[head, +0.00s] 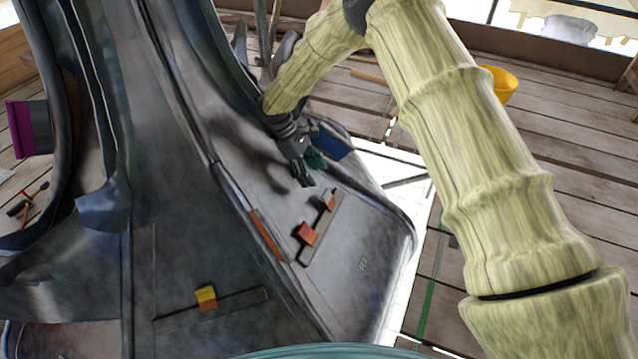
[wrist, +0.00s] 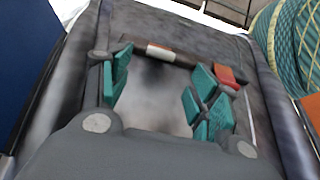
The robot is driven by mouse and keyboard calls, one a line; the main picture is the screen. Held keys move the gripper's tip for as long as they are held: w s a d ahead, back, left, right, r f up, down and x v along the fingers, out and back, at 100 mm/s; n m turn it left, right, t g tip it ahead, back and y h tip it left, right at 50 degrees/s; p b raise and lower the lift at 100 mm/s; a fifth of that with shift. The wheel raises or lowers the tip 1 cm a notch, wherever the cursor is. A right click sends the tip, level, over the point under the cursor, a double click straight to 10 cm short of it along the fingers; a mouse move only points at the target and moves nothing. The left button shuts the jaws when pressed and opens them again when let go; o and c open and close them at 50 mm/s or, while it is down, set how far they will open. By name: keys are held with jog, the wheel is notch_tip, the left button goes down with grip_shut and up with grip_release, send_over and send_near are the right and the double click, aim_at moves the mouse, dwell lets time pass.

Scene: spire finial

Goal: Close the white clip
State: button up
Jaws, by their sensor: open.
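In the head view my gripper (head: 308,172) hangs close over the panel, up and left of the clip. Whether the clip is open or shut is unclear.
A red clip (head: 306,233) sits lower on the same strip (head: 318,228); it also shows beside my right finger (wrist: 226,75). A yellow clip (head: 206,296) sits on another strip (head: 240,303). A raised seam (head: 225,180) runs along the panel's left.

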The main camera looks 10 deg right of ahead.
jog(key=shift+v, duration=1.2)
jog(key=shift+c, duration=0.4)
jog(key=c, duration=0.3)
jog(key=shift+s+d+y, duration=0.2)
jog(key=shift+d+y, duration=0.05)
jog(key=shift+y, duration=0.05)
jog(key=c, duration=0.4)
jog(key=shift+s+d+m+y, duration=0.65)
jog(key=shift+s+m+y, duration=0.3)
jog(key=shift+m, duration=0.25)
grip_shut()
notch_tip(320, 180, up, 2)
jog(key=s+d+m+t+y+b, duration=0.1)
jog(key=s+d+m+t+y, duration=0.15)
jog(key=m+y, duration=0.3)
jog(key=m+t+y+b, duration=0.1)
jog(key=m+t+b, duration=0.3)
jog(key=m+b, duration=0.5)
send_over(332, 198)
jog(key=p, duration=0.2)
jog(key=shift+m, duration=0.55)
notch_tip(332, 198, down, 9)
jog(key=shift+w+r, duration=0.1)
